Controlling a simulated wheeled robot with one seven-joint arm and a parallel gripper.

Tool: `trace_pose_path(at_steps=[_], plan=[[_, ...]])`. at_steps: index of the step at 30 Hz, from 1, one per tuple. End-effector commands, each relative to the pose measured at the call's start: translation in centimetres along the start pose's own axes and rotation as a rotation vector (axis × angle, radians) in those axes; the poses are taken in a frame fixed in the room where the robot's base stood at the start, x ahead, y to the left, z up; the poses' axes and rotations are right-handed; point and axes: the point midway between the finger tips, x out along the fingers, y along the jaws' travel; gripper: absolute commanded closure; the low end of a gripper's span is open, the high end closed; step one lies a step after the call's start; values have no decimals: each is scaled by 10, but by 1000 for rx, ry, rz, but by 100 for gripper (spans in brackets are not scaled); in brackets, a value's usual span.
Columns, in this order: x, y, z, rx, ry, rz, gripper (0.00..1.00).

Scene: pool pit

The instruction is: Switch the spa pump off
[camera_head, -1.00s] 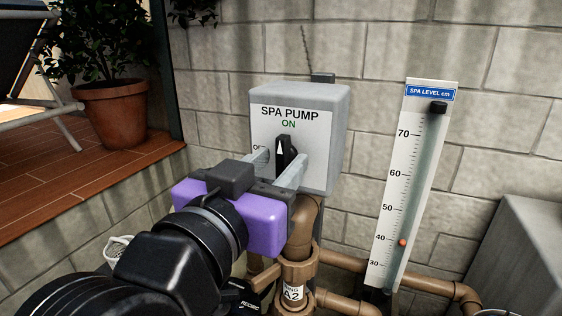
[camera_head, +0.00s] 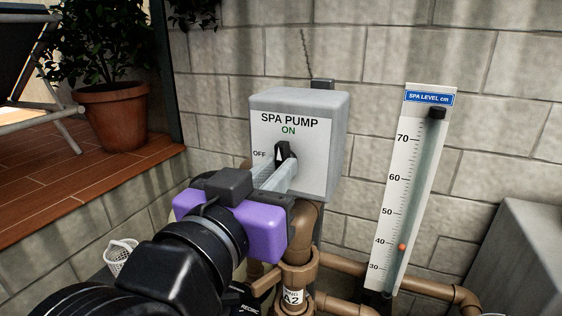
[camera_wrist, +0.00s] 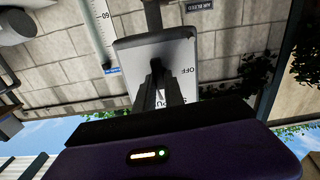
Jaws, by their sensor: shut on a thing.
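The grey spa pump switch box (camera_head: 325,150) stands against the block wall, its white face reading "SPA PUMP", "ON" at the top and "OFF" at the left. The black switch knob (camera_head: 285,150) is on that face, its white mark pointing up toward "ON". My gripper (camera_head: 282,167) reaches the box from below left, its pale fingers shut on the knob. In the wrist view the box (camera_wrist: 196,62) appears upside down, and the fingers (camera_wrist: 158,85) meet at the dark knob. The knob's lower part is hidden by the fingers.
A spa level gauge (camera_head: 412,180) with an orange marker near 40 stands right of the box. Brown pipes (camera_head: 345,262) run below. A white basket (camera_head: 120,255) is at lower left.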

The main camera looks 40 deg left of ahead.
Motion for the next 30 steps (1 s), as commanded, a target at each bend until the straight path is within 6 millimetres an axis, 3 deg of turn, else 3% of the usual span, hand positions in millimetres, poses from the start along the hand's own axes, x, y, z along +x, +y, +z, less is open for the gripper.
trace_pose_path(at_steps=[10,30], plan=[[0,0,-4,-303,-6,-1,100],[0,0,1,-1246,-3,-2,100]])
